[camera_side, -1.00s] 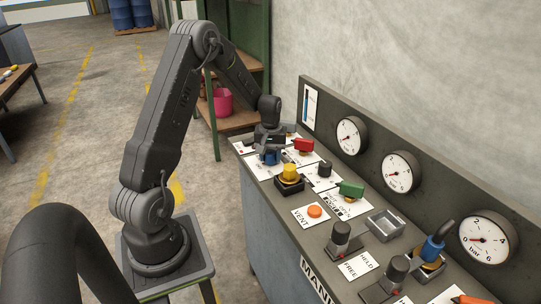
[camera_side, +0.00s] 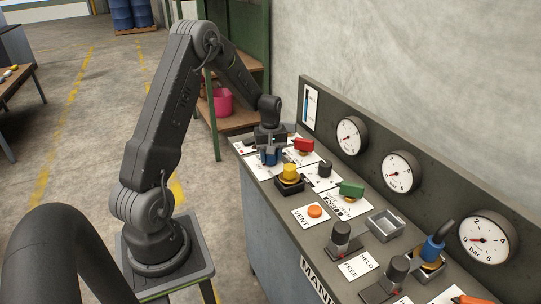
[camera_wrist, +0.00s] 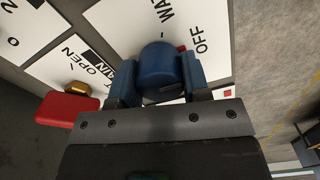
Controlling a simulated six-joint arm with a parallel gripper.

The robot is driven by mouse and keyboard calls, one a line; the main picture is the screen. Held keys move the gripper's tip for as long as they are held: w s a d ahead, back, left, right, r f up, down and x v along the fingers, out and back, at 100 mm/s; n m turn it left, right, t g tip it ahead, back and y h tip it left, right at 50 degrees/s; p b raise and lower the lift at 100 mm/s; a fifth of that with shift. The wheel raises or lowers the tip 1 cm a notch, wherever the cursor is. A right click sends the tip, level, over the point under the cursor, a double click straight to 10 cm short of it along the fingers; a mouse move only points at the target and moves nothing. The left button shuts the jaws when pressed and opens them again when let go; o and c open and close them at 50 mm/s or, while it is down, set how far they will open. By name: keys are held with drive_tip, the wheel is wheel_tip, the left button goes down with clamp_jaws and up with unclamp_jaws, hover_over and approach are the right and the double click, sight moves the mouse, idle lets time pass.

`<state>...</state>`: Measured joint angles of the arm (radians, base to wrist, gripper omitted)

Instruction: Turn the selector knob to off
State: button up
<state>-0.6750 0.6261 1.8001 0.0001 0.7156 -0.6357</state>
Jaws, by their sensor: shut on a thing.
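The selector knob is blue (camera_wrist: 158,66) and sits on a white label plate (camera_wrist: 202,22) with OFF printed at its right in the wrist view. A second word beginning "WA" is partly cut off at the top edge. My gripper (camera_wrist: 157,86) is shut on the knob, one blue finger on either side. In the side view my gripper (camera_side: 270,153) points down over the far left end of the panel, with the blue knob largely hidden by it. I cannot make out which mark the knob points to.
A red valve handle (camera_wrist: 68,109) stands close to the left of my gripper; it also shows in the side view (camera_side: 304,145). A yellow knob (camera_side: 289,172), a black knob (camera_side: 325,169) and a green handle (camera_side: 350,188) stand nearer. Gauges line the back panel.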

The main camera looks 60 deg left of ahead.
drive_tip(key=o, duration=0.9)
drive_tip(key=shift+o, duration=0.2)
wheel_tip(320, 180, up, 14)
drive_tip(key=shift+d, duration=0.1)
drive_tip(key=s+d+r+m+t, duration=0.15)
drive_tip(key=d+r+m, duration=0.35)
drive_tip(key=d, duration=0.6)
drive_tip(key=s+d+r+m+t, duration=0.3)
drive_tip(key=s+d+m, duration=0.7)
drive_tip(key=s+d, duration=0.5)
drive_tip(key=shift+s+d+r+t, duration=0.2)
drive_tip(key=shift+s+d+t, duration=0.25)
drive_tip(key=shift+d, duration=0.8)
